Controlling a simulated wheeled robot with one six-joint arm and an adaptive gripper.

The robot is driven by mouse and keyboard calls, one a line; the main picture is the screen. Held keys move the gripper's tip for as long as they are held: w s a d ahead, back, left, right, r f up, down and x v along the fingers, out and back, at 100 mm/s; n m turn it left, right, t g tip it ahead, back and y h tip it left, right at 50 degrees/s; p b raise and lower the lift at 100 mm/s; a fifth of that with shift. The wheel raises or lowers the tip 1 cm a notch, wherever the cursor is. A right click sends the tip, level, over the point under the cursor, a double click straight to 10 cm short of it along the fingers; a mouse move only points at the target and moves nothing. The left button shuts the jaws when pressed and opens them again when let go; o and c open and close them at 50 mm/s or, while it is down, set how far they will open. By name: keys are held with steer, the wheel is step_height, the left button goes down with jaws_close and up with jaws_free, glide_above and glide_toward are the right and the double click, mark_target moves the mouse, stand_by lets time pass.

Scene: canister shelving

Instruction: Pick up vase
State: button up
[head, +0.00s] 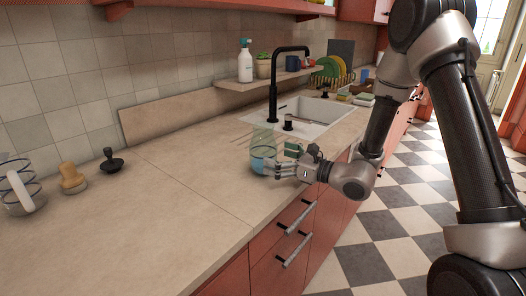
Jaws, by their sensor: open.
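A vase (264,141) of clear greenish glass with a bluish lower part stands upright on the beige counter, in front of the sink. My gripper (271,168) reaches in from the right at the vase's lower part. Its jaws are open, with the fingertips close beside or around the base. I cannot tell whether they touch the glass.
The sink (318,115) with a black faucet (274,92) lies just behind the vase. A glass jar (17,184), a wooden stamp-like object (72,179) and a black one (111,161) stand at the far left. The counter (160,215) between is clear.

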mark_target(263, 151)
steer(key=x, duration=0.5)
steer(key=shift+w+r, duration=0.1)
steer(key=shift+r, duration=0.05)
steer(key=c, duration=1.4)
